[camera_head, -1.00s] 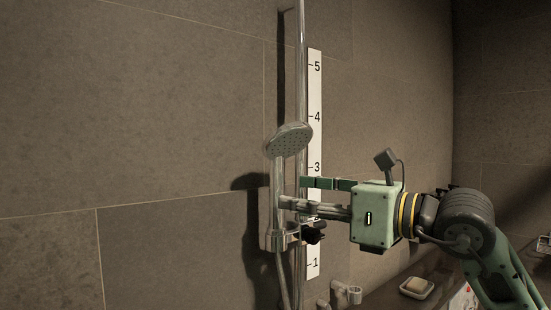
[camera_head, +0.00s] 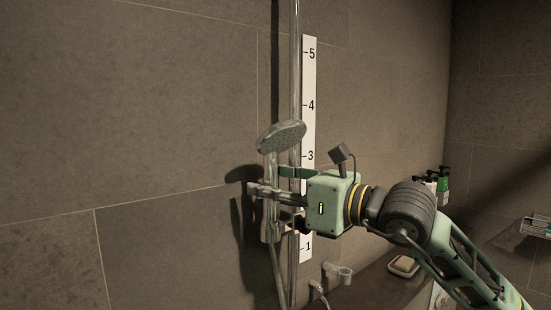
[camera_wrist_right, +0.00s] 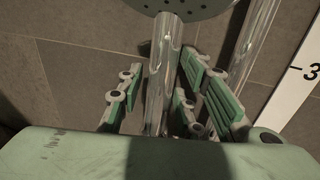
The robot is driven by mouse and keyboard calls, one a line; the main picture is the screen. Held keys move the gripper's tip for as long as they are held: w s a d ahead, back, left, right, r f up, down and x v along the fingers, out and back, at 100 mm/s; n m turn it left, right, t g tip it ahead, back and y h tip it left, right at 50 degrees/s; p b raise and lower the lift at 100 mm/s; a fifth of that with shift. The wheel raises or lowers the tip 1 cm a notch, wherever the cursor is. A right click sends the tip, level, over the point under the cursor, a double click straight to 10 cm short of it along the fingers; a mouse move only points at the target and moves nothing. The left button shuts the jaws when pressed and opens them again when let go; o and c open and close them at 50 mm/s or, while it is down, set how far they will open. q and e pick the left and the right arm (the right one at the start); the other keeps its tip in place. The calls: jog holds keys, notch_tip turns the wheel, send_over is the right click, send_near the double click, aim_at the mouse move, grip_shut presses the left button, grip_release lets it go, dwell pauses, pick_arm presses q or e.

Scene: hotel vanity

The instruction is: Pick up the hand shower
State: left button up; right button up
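The hand shower (camera_head: 282,136) is grey-green with a round perforated head and an upright chrome handle. It stands beside the vertical rail, with its lower handle at the holder (camera_head: 289,229). My right gripper (camera_head: 268,180) reaches in from the right at the handle, below the head. One finger passes in front of the handle. In the right wrist view the handle (camera_wrist_right: 162,75) runs between the fingers (camera_wrist_right: 158,88). A gap shows on its left side; the right finger is closer, and contact there is unclear. My left gripper is out of view.
A chrome rail (camera_head: 295,60) and a white numbered strip (camera_head: 309,90) stand right behind the shower. A hose (camera_head: 278,275) hangs below. A wall bracket (camera_head: 337,272), soap dish (camera_head: 403,266) and bottles (camera_head: 443,180) are lower right. The tiled wall at left is clear.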

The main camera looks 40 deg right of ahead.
grip_shut()
jog(key=shift+r, duration=0.2)
jog(key=shift+r, duration=0.6)
notch_tip(320, 180, up, 14)
jog(key=p, duration=0.8)
jog(key=shift+r, duration=0.25)
jog(key=shift+r+p, duration=0.35)
jog(key=shift+r, duration=0.65)
